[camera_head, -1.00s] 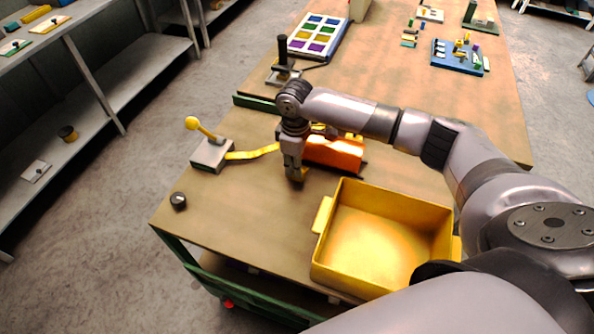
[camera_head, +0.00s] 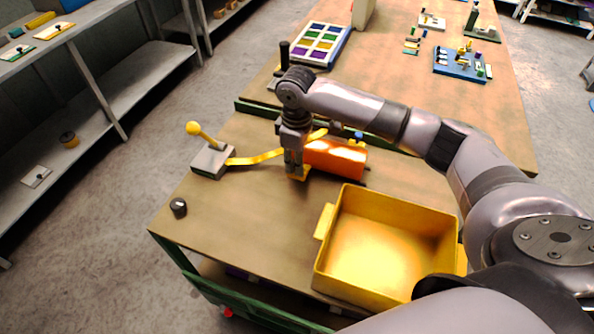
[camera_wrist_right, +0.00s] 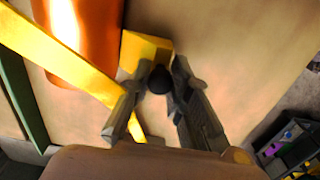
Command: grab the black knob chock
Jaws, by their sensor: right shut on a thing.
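The black knob chock is a small yellow block (camera_wrist_right: 146,50) with a round black knob (camera_wrist_right: 160,79) in the right wrist view. My right gripper (camera_wrist_right: 163,72) is shut on the knob, one finger on each side. In the head view the yellow of the chock (camera_head: 299,176) shows just under the fingertips of my right gripper (camera_head: 295,170), low over the table; I cannot tell whether it touches the top. The knob is hidden there by the fingers. My left gripper is not in view.
A yellow strap (camera_head: 256,158) runs left to a grey base with a yellow ball lever (camera_head: 211,160). An open yellow bin (camera_head: 385,245) stands nearer. A dark round knob (camera_head: 178,207) sits at the left corner.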

